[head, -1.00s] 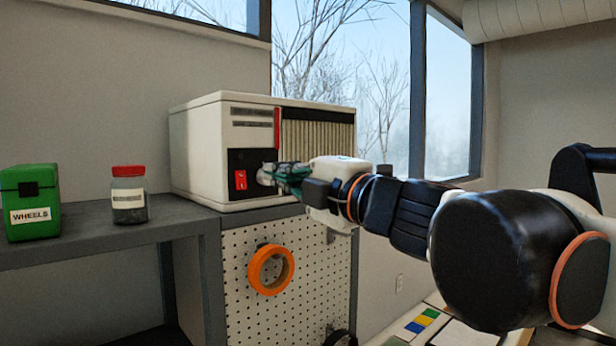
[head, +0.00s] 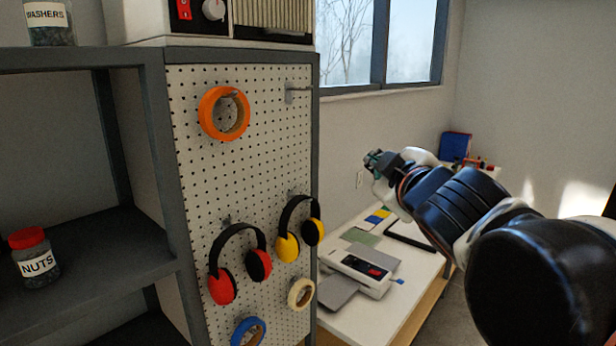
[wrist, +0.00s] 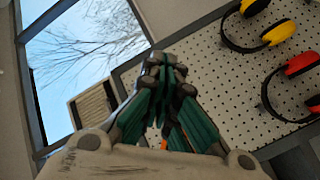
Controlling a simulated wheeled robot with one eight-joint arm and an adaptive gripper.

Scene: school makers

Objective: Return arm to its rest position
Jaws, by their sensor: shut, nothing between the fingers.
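My gripper (head: 374,163) is at the end of my arm, right of the pegboard in the head view, and points left in the free air in front of the far wall. In the wrist view its green fingers (wrist: 168,84) are closed together with nothing between them. The white machine (head: 262,20) with a red switch and a knob stands on top of the cabinet, cut off by the top edge. My gripper is apart from it and touches nothing that I can see.
The pegboard (head: 262,150) holds orange tape (head: 223,112), red earmuffs (head: 222,288) and yellow earmuffs (head: 287,248). A white table (head: 404,290) with a label-maker-like device (head: 362,270) stands below my arm. Shelves with jars are on the left.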

